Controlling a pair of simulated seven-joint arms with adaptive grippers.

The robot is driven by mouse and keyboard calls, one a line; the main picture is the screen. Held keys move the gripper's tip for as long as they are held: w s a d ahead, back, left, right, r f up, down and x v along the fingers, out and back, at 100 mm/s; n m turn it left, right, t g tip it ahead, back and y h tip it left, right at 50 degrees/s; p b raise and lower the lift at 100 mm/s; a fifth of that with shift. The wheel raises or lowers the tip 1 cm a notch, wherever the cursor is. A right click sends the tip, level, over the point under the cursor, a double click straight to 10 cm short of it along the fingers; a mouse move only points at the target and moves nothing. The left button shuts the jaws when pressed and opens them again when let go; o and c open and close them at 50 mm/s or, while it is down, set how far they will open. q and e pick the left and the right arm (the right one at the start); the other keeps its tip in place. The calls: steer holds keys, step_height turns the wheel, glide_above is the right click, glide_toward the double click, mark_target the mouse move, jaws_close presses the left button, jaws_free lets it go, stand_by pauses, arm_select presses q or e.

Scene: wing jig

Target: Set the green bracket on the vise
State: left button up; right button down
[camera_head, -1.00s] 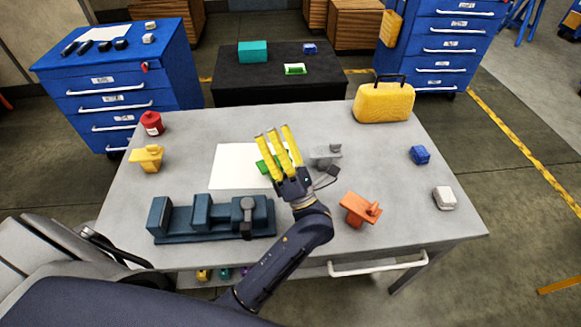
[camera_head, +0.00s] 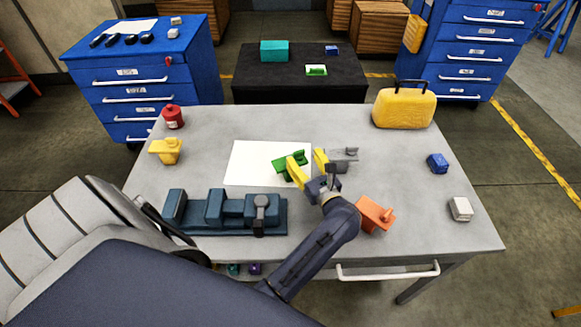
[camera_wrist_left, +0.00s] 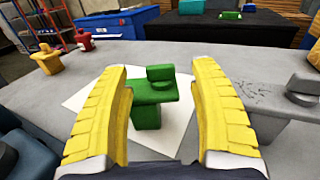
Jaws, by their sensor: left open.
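The green bracket (camera_head: 288,163) stands on the white sheet (camera_head: 252,163) on the table. My left gripper (camera_head: 307,160) is open, with its yellow fingers close to the bracket at the sheet's right side. In the left wrist view the bracket (camera_wrist_left: 154,96) shows between the two spread fingers, a little beyond them, and I see no grip on it. The blue-grey vise (camera_head: 225,212) sits at the table's front left, with nothing on top apart from its own grey handle part. My right gripper is not in view.
A grey bracket (camera_head: 342,157) stands just right of my left gripper, and an orange bracket (camera_head: 374,214) is nearer the front. A yellow bracket (camera_head: 167,151) and red can (camera_head: 173,117) are at left. A yellow case (camera_head: 404,106), blue block (camera_head: 437,163) and white block (camera_head: 460,209) are at right.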

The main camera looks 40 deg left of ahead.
mark_target(300, 152)
arm_select(q)
steer(key=shift+x, duration=1.95)
jaws_close()
